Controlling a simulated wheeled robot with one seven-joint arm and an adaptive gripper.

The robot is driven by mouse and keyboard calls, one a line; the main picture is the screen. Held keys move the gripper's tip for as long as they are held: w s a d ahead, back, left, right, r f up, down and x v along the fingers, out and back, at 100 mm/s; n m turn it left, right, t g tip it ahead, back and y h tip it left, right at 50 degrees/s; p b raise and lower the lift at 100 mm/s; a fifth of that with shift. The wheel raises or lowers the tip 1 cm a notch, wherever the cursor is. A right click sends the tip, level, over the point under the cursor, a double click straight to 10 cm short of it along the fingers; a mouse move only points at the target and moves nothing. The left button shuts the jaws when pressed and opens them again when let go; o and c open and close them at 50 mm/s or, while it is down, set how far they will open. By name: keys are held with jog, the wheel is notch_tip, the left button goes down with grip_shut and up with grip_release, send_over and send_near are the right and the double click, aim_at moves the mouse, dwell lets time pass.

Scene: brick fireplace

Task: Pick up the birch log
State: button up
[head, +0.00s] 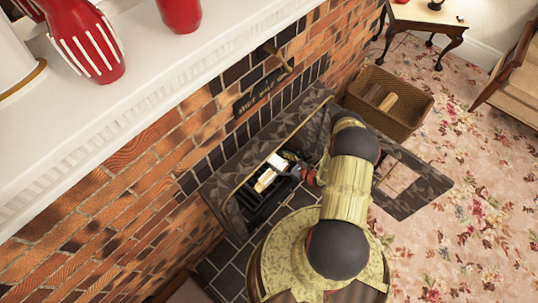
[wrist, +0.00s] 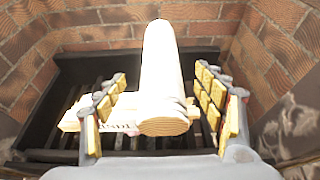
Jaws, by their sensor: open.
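The birch log (wrist: 163,75) lies between the fingers of my gripper (wrist: 164,105) in the wrist view, its sawn end toward the camera and its length running away. Gaps show between the log and the fingers on both sides. My gripper is open. In the head view, a pale log (head: 266,178) shows in the fireplace, close to my gripper (head: 300,172), which is partly hidden by my arm.
A dark grate (wrist: 60,140) lies below the log. A pale block with lettering (wrist: 100,122) is on it, partly hidden. Brick walls (wrist: 275,60) close in on both sides. A wicker basket (head: 405,122) with a log stands beside the fireplace.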

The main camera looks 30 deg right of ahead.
aim_at(272, 157)
jog(key=b+x, duration=0.1)
jog(key=x, duration=0.1)
jog(key=b+x, duration=0.1)
jog(key=x, duration=0.2)
jog(key=shift+d+f+b, duration=0.1)
jog(key=shift+f+b, duration=0.25)
jog(key=shift+w+f, duration=0.1)
jog(key=shift+w, duration=0.35)
jog(key=shift+c, duration=1)
jog(key=c, duration=1.4)
